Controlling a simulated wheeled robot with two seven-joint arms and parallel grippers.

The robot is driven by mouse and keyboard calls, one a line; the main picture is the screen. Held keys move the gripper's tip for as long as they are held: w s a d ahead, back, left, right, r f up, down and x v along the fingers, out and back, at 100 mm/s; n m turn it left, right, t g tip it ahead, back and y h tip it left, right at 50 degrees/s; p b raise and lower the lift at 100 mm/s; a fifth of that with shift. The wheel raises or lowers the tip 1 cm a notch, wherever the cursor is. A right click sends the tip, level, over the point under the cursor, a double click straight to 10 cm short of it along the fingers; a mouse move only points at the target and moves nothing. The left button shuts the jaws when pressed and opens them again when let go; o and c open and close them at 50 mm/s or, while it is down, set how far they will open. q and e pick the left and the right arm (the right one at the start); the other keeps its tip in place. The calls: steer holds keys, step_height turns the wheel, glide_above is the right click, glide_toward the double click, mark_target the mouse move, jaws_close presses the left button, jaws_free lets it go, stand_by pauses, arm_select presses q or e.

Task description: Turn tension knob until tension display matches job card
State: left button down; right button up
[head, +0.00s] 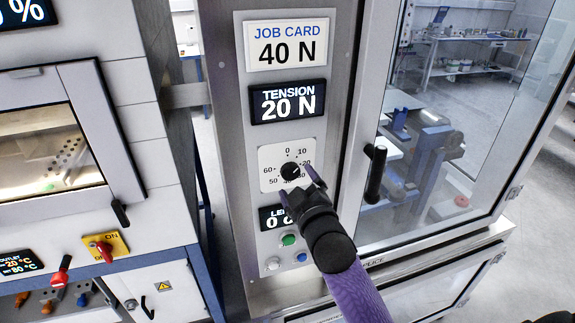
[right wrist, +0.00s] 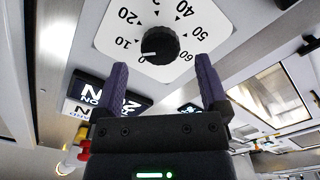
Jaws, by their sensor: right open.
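The job card (head: 286,45) reads 40 N. Below it the tension display (head: 288,101) reads 20 N. The black tension knob (head: 291,171) sits on a white dial plate (head: 268,158) numbered from 0 to 60. The knob also shows in the right wrist view (right wrist: 162,46), with its white mark towards the low numbers. My right gripper (head: 298,184) is open in front of the dial. In the right wrist view its two purple fingers (right wrist: 163,72) are spread, pointing at the knob with a gap between them; I see no clear contact. My left gripper is out of view.
A length display (head: 270,218), partly covered by my gripper, and a green button (head: 288,239) lie below the dial. A glass door with a black handle (head: 375,172) is close on the right. An oven-like cabinet with a red knob (head: 103,250) stands left.

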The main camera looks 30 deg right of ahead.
mark_target(292, 174)
steer(key=shift+x, duration=2)
jaws_close()
steer(key=m+p, duration=0.2)
steer(key=m, duration=0.2)
steer(key=shift+r+m, duration=0.1)
steer(key=shift+m, duration=0.3)
steer(key=m+p, duration=0.1)
steer(key=m, duration=0.3)
steer(key=shift+p, duration=0.3)
steer(key=m+p, duration=0.1)
steer(key=m, duration=0.3)
steer(key=shift+m, duration=0.4)
steer(key=shift+m+p, duration=0.3)
steer(key=shift+m, duration=1.9)
